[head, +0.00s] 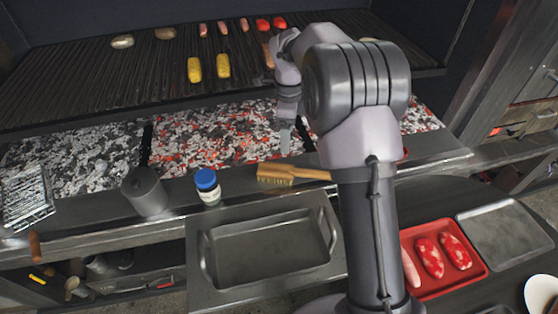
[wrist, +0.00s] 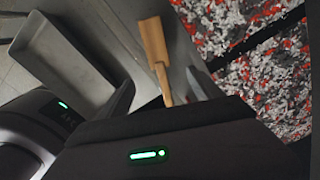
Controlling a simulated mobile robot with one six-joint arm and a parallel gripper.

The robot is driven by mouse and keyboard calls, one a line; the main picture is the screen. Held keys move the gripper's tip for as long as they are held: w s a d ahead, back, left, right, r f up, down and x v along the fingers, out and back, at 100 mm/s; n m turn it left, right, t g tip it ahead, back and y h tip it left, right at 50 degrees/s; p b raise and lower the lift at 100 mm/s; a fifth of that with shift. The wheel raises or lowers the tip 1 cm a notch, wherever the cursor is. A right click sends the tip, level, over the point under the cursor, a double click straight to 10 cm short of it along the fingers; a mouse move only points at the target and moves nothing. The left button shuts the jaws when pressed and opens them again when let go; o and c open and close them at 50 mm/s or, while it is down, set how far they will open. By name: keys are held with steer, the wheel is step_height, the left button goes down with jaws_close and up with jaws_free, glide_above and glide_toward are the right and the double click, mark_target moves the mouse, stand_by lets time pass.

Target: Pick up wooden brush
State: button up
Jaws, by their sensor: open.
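The wooden brush (head: 275,173) lies on the grey ledge in front of the embers, its wide bristled head to the left and its handle running right behind my arm. In the wrist view, the brush (wrist: 154,42) shows its flat back, with its handle pointing down the picture toward my gripper. My gripper (wrist: 160,78) is open and empty, with one finger on each side of the handle in that picture. In the head view, my gripper (head: 285,138) hangs just beyond and above the brush. I cannot tell how high it is above the handle.
A blue-capped jar (head: 208,187) and a grey metal canister (head: 146,192) stand left of the brush. A metal basin (head: 265,250) is in front. Glowing embers (head: 215,140) lie behind, below the grill (head: 90,75) with food. A red tray (head: 445,285) holds meat at right.

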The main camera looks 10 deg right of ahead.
mark_target(266, 174)
step_height(266, 174, down, 11)
steer(key=b, duration=0.3)
steer(key=shift+b, duration=0.4)
steer(key=f+b, duration=0.1)
steer(key=f, duration=0.1)
steer(key=f+b, duration=0.1)
steer(key=a+f, duration=0.1)
steer(key=f, duration=0.1)
steer(key=shift+f+b, duration=0.3)
steer(key=shift+b, duration=0.1)
steer(key=shift+r, duration=0.2)
steer(key=shift+c, duration=0.4)
